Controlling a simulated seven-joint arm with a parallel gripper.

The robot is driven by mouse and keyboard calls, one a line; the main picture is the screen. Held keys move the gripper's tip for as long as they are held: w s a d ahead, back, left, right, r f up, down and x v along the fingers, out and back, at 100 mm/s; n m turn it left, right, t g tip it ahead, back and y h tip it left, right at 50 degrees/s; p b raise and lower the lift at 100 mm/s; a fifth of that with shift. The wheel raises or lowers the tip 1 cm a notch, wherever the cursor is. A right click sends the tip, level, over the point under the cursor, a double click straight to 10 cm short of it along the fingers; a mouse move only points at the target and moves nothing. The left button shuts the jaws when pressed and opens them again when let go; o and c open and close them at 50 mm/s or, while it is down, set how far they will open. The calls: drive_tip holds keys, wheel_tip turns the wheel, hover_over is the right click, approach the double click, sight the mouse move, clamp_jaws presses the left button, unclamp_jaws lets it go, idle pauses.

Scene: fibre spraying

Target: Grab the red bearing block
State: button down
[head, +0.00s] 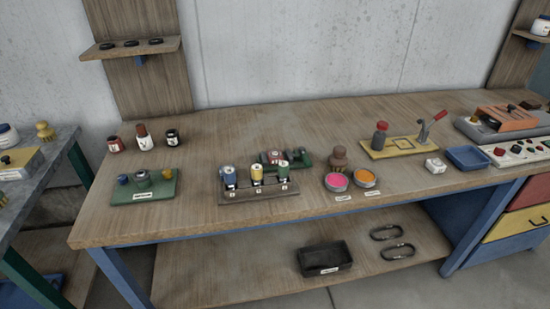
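A small red block with a pale front (275,156) sits on a green board at the middle of the workbench, behind a row of cylinders. It looks like the red bearing block, but it is too small to be sure. The green board (299,163) also carries a dark green piece at its right. The yellow cylinder in front partly hides this board. My gripper is not in view.
A green plate (157,195) and small jars stand left. The bench surface behind the boards is clear.

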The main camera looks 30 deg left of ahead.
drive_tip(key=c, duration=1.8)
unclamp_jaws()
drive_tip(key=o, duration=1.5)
